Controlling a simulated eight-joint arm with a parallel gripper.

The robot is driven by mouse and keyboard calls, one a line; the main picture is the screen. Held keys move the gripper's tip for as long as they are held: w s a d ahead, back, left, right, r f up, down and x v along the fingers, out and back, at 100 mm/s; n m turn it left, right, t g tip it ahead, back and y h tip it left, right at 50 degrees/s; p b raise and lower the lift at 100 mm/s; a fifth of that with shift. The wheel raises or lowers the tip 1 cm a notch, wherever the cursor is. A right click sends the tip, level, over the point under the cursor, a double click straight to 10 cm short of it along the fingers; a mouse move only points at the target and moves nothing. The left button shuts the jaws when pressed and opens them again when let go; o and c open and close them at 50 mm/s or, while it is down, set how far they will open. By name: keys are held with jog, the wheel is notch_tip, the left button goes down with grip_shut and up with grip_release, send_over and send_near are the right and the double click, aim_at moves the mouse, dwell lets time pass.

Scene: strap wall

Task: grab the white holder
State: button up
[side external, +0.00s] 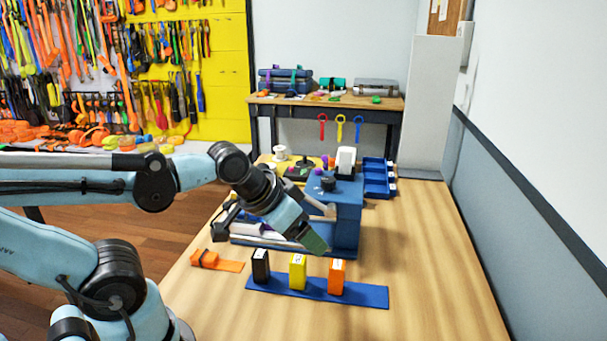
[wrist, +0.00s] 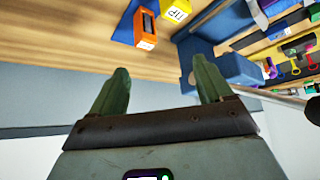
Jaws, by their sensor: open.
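A white upright block (side external: 346,160), which looks like the white holder, stands on top of the blue stand (side external: 348,215) in the side external view. I cannot make it out for certain in the wrist view. My gripper (side external: 320,245) is in front of the blue stand, below and to the left of the white block, and tilted downward. In the wrist view its two green fingers (wrist: 162,85) are spread apart with nothing between them. The blue stand (wrist: 238,70) shows just right of the fingers there.
A black box (side external: 261,266), a yellow box (side external: 297,272) and an orange box (side external: 337,277) stand on a blue strip (side external: 372,297) at the front. A blue tray (side external: 377,180) lies behind the stand. The wooden table's (side external: 440,260) right side is clear.

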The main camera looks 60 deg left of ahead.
jog(key=shift+c, duration=1.2)
jog(key=shift+r, duration=0.1)
